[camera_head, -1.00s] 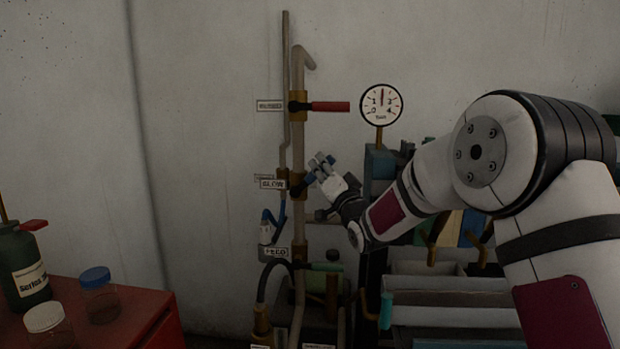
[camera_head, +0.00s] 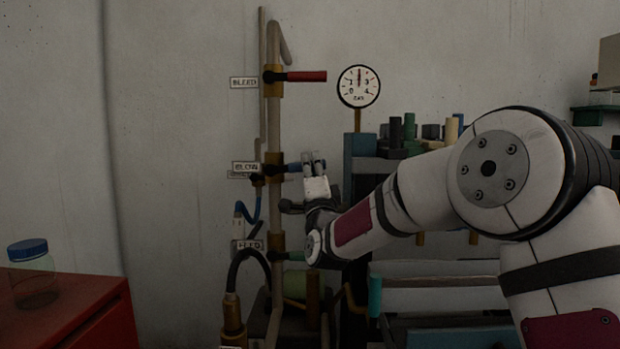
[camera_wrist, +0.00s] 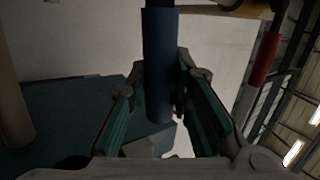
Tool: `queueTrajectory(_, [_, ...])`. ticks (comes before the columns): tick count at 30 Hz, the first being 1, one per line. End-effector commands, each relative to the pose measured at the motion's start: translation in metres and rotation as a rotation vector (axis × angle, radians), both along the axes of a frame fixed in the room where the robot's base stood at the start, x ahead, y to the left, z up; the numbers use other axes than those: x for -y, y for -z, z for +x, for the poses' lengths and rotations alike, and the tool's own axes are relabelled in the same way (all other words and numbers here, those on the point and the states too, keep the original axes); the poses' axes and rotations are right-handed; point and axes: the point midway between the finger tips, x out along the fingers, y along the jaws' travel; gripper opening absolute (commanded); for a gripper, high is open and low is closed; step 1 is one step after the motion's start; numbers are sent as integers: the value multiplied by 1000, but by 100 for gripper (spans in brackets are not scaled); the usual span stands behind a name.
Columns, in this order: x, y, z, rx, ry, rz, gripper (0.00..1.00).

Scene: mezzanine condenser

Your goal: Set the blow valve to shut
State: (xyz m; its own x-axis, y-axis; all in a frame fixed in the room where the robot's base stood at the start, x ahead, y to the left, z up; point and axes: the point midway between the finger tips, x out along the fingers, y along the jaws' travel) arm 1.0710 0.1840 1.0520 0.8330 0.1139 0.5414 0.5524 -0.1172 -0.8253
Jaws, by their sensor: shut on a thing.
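The blow valve has a blue handle (camera_head: 292,168) and sits on the vertical pipe beside the BLOW label (camera_head: 246,167), between two other valves. In the head view its handle points right, about level. My gripper (camera_head: 314,162) is at the handle's outer end. In the wrist view the blue handle (camera_wrist: 158,65) runs between the two fingers of my gripper (camera_wrist: 168,82), which is shut on it. The fingers hide part of the handle's outer end in the head view.
The bleed valve's red handle (camera_head: 305,76) is above and points right. A gauge (camera_head: 358,86) and a blue rack (camera_head: 360,160) stand right. A red cabinet (camera_head: 85,300) with a jar (camera_head: 30,268) is left.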

Motion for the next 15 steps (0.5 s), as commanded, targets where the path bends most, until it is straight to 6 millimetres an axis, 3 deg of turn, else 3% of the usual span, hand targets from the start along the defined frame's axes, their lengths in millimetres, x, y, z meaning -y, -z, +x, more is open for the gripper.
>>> queueTrajectory(3, [1, 10, 0, 1, 1, 49, 0])
queueTrajectory(15, [1, 15, 0, 1, 2, 130, 0])
